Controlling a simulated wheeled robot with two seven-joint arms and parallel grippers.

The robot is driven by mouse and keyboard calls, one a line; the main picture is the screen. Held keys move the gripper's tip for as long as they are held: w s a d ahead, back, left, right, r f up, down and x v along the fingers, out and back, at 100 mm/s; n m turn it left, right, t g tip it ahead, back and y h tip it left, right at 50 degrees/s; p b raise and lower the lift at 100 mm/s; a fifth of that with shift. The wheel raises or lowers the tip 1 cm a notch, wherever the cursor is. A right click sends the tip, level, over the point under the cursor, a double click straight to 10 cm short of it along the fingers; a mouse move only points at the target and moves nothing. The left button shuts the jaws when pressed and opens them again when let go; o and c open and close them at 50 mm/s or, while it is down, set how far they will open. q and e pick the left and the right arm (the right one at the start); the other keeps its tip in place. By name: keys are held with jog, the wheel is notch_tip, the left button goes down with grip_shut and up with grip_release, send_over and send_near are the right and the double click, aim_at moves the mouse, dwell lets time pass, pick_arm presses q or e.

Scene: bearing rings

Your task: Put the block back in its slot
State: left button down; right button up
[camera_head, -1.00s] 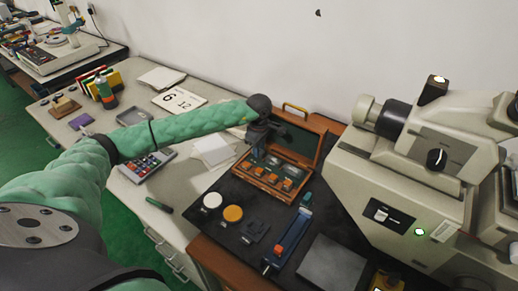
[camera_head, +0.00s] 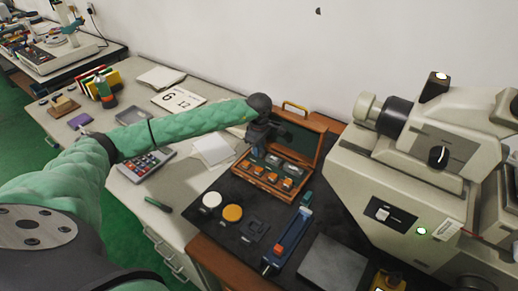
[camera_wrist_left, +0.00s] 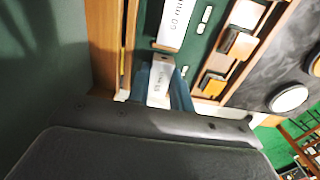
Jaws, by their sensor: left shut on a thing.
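My left gripper (camera_wrist_left: 161,88) is shut on a pale block (camera_wrist_left: 160,78) with small dark print, held between its two blue fingers. In the head view the left gripper (camera_head: 256,138) is over the back left part of an open wooden case (camera_head: 262,186), and the block cannot be made out there. The case has a green lining (camera_wrist_left: 200,45) and a raised lid. In the wrist view a white printed block (camera_wrist_left: 175,24) sits just beyond the held one. Whether the held block touches the lining is unclear. My right gripper is not in view.
Several orange-and-silver pieces (camera_head: 271,177) sit in the case's front row. On the dark mat lie a white disc (camera_head: 211,199), an orange disc (camera_head: 232,213), a blue-and-red tool (camera_head: 290,236) and a grey plate (camera_head: 333,265). A large cream instrument (camera_head: 400,190) stands close on the right.

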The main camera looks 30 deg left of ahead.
pick_arm(q)
jog(key=shift+b, duration=0.45)
dwell(0.7)
jog(key=shift+f+b, duration=0.25)
jog(key=shift+b, duration=0.15)
dwell(0.9)
jog(key=c, duration=1.2)
grip_release()
jog(key=shift+o, duration=0.2)
jog(key=shift+r, duration=0.1)
jog(key=shift+r+p, duration=0.8)
jog(key=shift+r, duration=3.35)
